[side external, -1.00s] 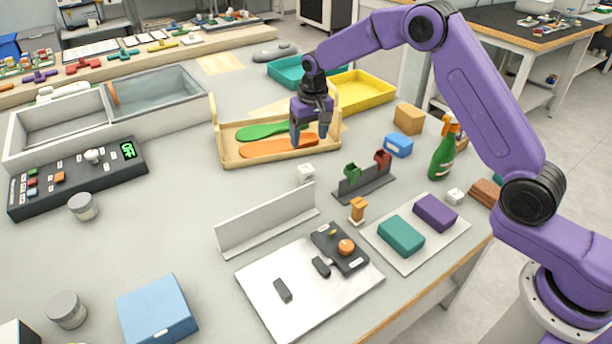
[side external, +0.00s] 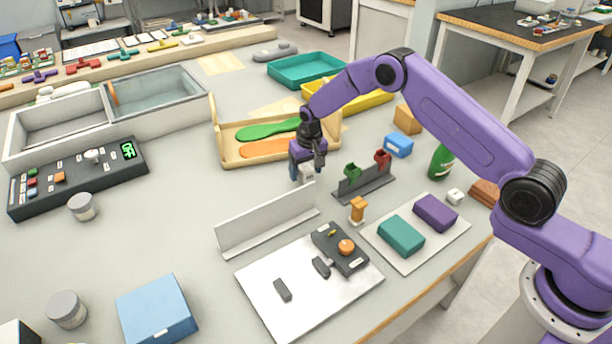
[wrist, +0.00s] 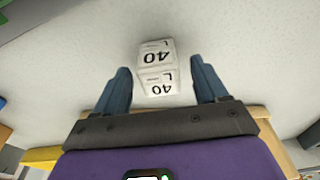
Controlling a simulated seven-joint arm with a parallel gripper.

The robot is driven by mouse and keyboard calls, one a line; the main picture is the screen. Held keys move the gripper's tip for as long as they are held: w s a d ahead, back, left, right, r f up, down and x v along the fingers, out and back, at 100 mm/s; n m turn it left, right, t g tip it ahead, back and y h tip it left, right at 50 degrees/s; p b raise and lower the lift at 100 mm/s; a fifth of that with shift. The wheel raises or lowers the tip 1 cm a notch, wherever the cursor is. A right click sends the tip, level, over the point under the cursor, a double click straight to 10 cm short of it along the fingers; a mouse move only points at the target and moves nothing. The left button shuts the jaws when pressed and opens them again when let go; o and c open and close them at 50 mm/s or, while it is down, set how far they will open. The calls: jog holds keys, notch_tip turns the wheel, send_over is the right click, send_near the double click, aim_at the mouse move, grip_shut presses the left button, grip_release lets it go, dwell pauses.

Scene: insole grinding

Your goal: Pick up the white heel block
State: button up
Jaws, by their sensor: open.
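The white heel block (side external: 307,174) sits on the grey table, just behind the upright pale plate. In the wrist view the white heel block (wrist: 157,66) shows two faces marked "40" and "L". My gripper (side external: 305,176) is low at the block and hides part of it. In the wrist view my gripper (wrist: 160,70) is open, with one blue finger on each side of the block and a visible gap on both sides. Whether the fingertips are down at table height is hard to tell.
The upright pale plate (side external: 265,222) stands close in front. A dark stand with green and red holders (side external: 363,184) is to the right. The wooden tray (side external: 228,160) with green and orange insoles lies behind. A second small white block (side external: 455,196) sits farther right.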

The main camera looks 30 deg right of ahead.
jog(key=shift+w+f, duration=0.15)
jog(key=shift+f, duration=0.8)
jog(key=c, duration=1.1)
jog(key=shift+r, duration=0.1)
